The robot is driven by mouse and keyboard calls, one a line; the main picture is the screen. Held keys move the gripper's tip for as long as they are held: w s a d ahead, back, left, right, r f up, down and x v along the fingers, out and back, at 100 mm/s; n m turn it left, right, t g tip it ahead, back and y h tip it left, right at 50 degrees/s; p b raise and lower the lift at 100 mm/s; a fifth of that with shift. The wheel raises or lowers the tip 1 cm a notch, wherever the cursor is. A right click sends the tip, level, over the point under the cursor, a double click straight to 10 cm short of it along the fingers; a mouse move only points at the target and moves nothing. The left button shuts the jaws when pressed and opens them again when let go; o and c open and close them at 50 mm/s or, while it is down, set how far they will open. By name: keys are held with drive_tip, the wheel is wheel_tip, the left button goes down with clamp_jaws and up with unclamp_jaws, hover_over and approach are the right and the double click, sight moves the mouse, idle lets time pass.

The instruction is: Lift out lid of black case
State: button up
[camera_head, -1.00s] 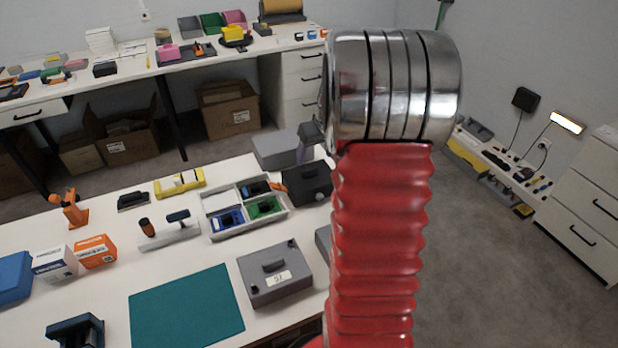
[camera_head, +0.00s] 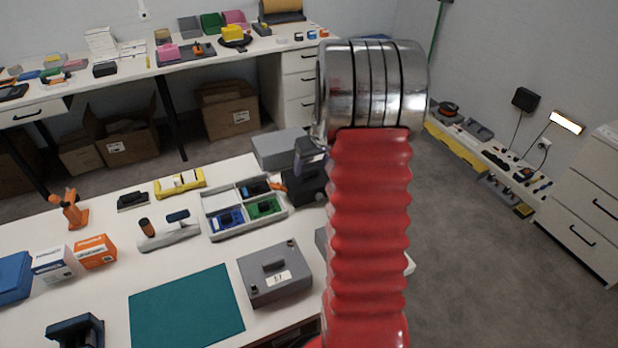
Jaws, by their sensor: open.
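The black case (camera_head: 308,191) stands on the white table at the right of the divided tray, partly hidden by my arm. Its lid is hard to make out behind my gripper. My gripper (camera_head: 309,157) shows only in part, as a grey piece left of my red arm. It appears over or just in front of the top of the case. Its jaws are open, but the fingertips are not clear, and I cannot tell whether they touch the lid.
A divided tray (camera_head: 207,198) stands left of the case, a grey box (camera_head: 279,149) behind it. A grey lidded box (camera_head: 290,290) with a label is in front, beside a green mat (camera_head: 190,312). Boxes (camera_head: 96,250) and tools lie at left.

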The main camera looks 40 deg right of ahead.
drive_tip(key=shift+x, duration=1.1)
drive_tip(key=shift+c, duration=0.6)
drive_tip(key=c, duration=1.1)
